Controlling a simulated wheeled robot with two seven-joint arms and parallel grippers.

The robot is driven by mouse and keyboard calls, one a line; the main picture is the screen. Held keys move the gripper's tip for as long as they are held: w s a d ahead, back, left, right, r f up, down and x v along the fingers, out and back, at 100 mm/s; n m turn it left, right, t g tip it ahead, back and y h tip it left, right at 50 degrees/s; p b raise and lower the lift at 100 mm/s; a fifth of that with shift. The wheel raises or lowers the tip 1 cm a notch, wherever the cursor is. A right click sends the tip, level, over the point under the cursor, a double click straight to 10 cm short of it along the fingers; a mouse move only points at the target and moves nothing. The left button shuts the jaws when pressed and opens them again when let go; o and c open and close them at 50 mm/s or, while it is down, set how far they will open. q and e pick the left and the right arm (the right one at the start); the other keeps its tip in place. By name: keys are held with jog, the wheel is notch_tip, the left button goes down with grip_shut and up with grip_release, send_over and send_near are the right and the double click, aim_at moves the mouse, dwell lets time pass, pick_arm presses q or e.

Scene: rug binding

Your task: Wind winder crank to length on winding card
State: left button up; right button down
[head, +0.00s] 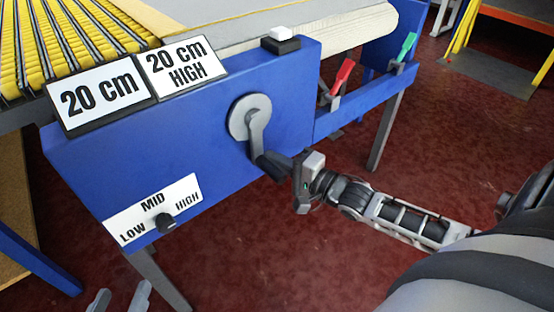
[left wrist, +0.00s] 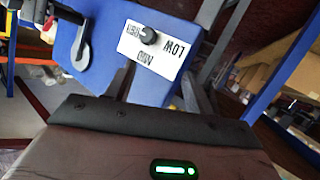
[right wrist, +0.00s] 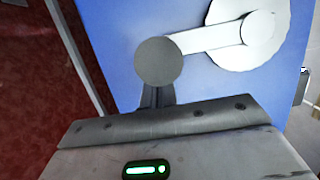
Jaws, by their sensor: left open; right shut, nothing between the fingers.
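The winder crank (head: 257,125) is a grey arm on a round hub on the blue machine front, hanging down in the head view. The right wrist view shows its round handle end (right wrist: 159,62), the arm and the pale hub. My right gripper (head: 278,166) is shut at the crank's lower end, with nothing held. Its dark fingers (right wrist: 157,97) show just below the handle end; I cannot tell whether they touch it. Two cards read "20 cm" (head: 98,94) and "20 cm HIGH" (head: 180,64). My left gripper (head: 119,299) is open and empty, low at the left.
A black knob (head: 166,223) sits on a LOW/MID/HIGH plate (head: 131,221), also in the left wrist view (left wrist: 150,57). A white button (head: 281,38) is on top. Red (head: 342,75) and green (head: 407,46) levers stand right. Open red floor lies in front.

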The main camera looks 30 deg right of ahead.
pick_arm(q)
jog(key=shift+r, duration=0.1)
pick_arm(e)
jog(key=shift+s+a+f+m+p, duration=0.15)
jog(key=shift+a+m+p, duration=0.5)
jog(key=shift+a, duration=0.5)
jog(key=shift+d, duration=0.5)
pick_arm(q)
jog(key=f+g+p, duration=0.1)
jog(key=a+f+y+p, duration=0.1)
jog(key=f, duration=0.1)
jog(key=shift+g, duration=0.4)
pick_arm(e)
jog(key=s+d, duration=0.7)
jog(key=s, duration=0.2)
jog(key=shift+f, duration=0.4)
